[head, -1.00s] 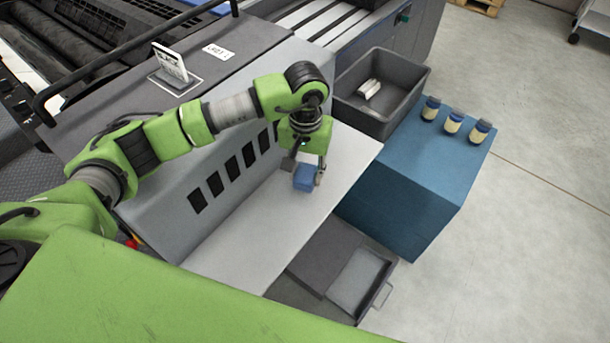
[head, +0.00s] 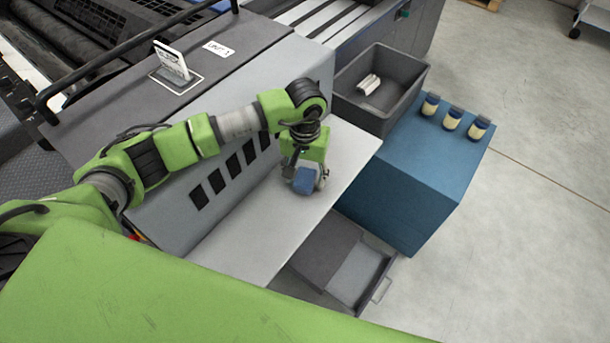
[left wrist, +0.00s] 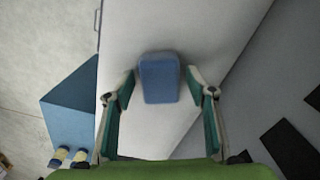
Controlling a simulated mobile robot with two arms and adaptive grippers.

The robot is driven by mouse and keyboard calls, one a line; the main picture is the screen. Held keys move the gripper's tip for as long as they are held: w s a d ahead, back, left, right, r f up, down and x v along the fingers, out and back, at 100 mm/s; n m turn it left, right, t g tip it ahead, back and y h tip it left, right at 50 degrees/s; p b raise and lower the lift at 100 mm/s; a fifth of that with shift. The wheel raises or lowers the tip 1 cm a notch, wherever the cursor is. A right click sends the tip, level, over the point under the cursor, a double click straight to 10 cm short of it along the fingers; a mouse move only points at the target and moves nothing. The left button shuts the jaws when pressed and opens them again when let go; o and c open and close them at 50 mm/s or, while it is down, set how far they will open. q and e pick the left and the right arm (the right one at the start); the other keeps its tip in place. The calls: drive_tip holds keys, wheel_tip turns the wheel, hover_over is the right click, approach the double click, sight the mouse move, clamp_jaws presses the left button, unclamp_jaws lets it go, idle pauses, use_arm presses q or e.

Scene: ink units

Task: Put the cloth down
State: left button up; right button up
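The cloth (head: 305,183) is a folded blue block at the light grey shelf (head: 262,243) in front of the machine. In the head view my left gripper (head: 305,181) is low over the shelf, with a finger on each side of the cloth. In the left wrist view the cloth (left wrist: 159,80) sits between and just past the spread fingertips (left wrist: 160,86), with a narrow gap on each side. The left gripper looks open. The cloth appears to rest on the shelf, though its underside is hidden. My right gripper is not in view.
A dark grey bin (head: 410,85) with white rolls (head: 369,84) stands beyond the shelf. Several jars (head: 453,119) stand on a blue cabinet (head: 430,160) at right. An open drawer (head: 352,278) is below the shelf. The slotted machine side (head: 185,195) borders the shelf at left.

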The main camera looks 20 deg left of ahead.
sight(305, 176)
use_arm(q)
drive_tip(key=shift+r, duration=0.15)
wheel_tip(305, 176, up, 12)
drive_tip(key=b, duration=0.2)
drive_tip(key=shift+b, duration=0.35)
drive_tip(key=shift+r, duration=0.1)
